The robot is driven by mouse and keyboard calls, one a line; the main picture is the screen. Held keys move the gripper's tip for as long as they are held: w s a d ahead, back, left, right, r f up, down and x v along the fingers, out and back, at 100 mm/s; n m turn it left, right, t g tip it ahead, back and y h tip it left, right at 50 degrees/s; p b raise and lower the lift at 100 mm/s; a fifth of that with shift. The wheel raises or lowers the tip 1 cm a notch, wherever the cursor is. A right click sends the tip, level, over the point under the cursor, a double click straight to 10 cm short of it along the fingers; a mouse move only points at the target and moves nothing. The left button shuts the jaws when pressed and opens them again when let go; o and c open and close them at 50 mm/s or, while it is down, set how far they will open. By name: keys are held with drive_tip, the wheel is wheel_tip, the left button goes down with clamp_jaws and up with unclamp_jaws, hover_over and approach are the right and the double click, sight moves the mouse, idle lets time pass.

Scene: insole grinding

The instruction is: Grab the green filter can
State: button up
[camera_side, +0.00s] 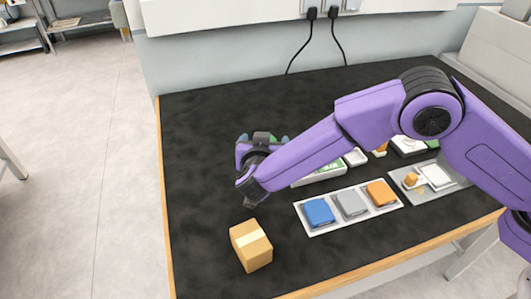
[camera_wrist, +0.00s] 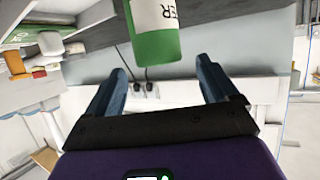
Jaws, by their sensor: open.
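The green filter can (camera_wrist: 155,42) shows in the wrist view at the top centre, green with a white label ending in "TER". Its upper part is cut off by the frame edge. My gripper (camera_wrist: 161,68) is open, with its two blue-grey fingers spread wide and nothing between them; the can lies ahead, a little past the fingertips. In the side view my gripper (camera_side: 264,139) is over the left part of the black table, pointing away from the camera. The can is mostly or wholly hidden behind it there.
On the black table (camera_side: 200,200) are a cardboard box (camera_side: 251,246), a white tray (camera_side: 316,230) with blue, grey and orange blocks, and more trays (camera_side: 425,190) under my arm at the right. Black cables hang on the back wall.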

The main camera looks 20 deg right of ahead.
wheel_tip(320, 180, down, 3)
drive_tip(key=shift+w+r, duration=0.1)
drive_tip(key=shift+x, duration=2.4)
drive_tip(key=c, duration=1.1)
drive_tip(key=shift+c, duration=0.4)
drive_tip(key=shift+r, duration=0.1)
